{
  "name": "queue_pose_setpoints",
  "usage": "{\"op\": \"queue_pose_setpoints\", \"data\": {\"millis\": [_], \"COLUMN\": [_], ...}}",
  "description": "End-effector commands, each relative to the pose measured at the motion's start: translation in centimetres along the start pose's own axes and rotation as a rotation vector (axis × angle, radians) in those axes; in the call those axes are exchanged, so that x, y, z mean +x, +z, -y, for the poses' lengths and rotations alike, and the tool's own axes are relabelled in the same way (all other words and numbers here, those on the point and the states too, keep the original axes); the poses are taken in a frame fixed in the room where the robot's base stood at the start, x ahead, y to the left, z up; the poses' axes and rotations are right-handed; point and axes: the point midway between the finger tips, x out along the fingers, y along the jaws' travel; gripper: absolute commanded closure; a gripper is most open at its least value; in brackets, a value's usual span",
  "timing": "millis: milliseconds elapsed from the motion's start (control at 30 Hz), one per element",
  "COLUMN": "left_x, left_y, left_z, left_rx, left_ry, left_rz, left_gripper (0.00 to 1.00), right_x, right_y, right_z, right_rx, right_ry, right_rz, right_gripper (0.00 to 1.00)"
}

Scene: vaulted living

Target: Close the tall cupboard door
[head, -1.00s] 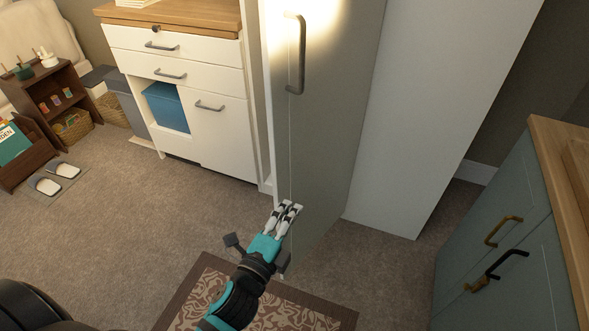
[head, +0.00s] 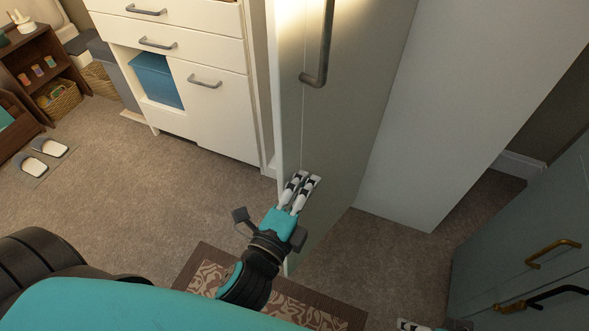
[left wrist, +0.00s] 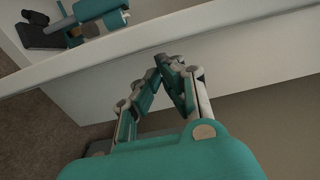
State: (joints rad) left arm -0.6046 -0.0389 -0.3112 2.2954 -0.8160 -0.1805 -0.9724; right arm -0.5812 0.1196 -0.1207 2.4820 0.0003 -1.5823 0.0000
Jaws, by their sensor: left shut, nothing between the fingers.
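The tall cupboard door (head: 350,110) is a grey-green panel with a dark bar handle (head: 323,50). It stands open, its free edge toward me and the white cupboard side (head: 465,110) behind it at right. My left gripper (head: 306,178) is shut and empty, fingertips low over the door face near the free edge, below the handle. I cannot tell whether they touch it. In the left wrist view the closed fingers (left wrist: 170,70) overlap a pale panel (left wrist: 245,75). A small pale piece at the head view's bottom edge may be my right gripper (head: 412,325); its jaws are unclear.
A white drawer cabinet (head: 215,120) with a blue box (head: 157,80) stands at left. A patterned rug (head: 205,262) lies below my left arm. Carpet at left is mostly clear, with slippers (head: 48,147).

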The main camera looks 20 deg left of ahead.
Motion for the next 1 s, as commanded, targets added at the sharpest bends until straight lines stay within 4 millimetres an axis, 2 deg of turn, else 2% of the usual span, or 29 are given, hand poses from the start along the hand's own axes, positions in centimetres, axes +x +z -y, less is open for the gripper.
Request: {"op": "queue_pose_setpoints", "data": {"millis": [633, 767, 967, 1000], "left_x": [-0.3, -0.2, 0.2, 0.3], "left_y": [0.0, 0.7, 2.9, 3.5], "left_z": [0.1, 0.2, 0.4, 0.4], "left_rx": [0.001, 0.004, 0.009, 0.008], "left_ry": [0.000, 0.000, 0.000, 0.000], "left_rz": [-0.006, -0.025, -0.077, -0.091], "left_gripper": [1.00, 1.00, 1.00, 1.00], "right_x": [0.2, -0.3, -1.5, -0.2], "right_y": [0.0, -0.1, -0.6, -0.7], "right_z": [-0.1, -0.1, -0.1, -0.1], "right_rx": [0.000, -0.001, -0.001, 0.000], "right_ry": [0.002, 0.002, 0.001, 0.000], "right_rz": [0.000, 0.000, -0.005, 0.000], "right_gripper": [0.00, 0.00, 0.00, 0.00]}}
